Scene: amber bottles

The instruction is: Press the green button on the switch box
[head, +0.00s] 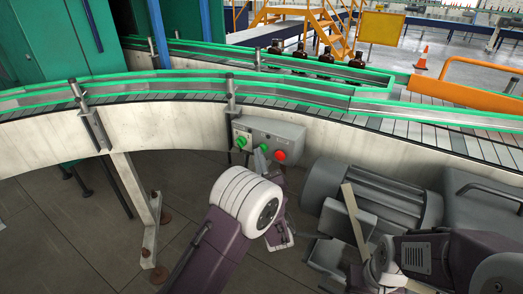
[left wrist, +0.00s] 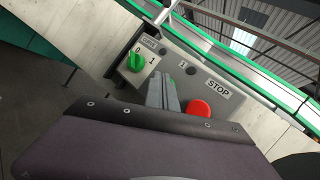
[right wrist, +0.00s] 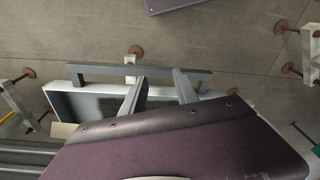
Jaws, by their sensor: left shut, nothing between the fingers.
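The grey switch box (head: 290,132) is mounted on the side of the conveyor. It has a green rotary knob (head: 241,142) at left, a green button (head: 264,148) in the middle and a red stop button (head: 281,155) at right. My left gripper (head: 260,155) is shut and empty, with its fingertips in front of the box's middle. In the left wrist view, the fingers (left wrist: 162,90) stand between the green knob (left wrist: 135,62) and the red button (left wrist: 198,108). They mostly hide the green button there; contact cannot be told. My right gripper (right wrist: 158,82) is open and empty, low at right.
The curved conveyor (head: 170,90) with green rails runs above the box. Several amber bottles (head: 325,58) stand on its far side. A grey motor (head: 385,190) sits right of my left arm. Floor is clear at left.

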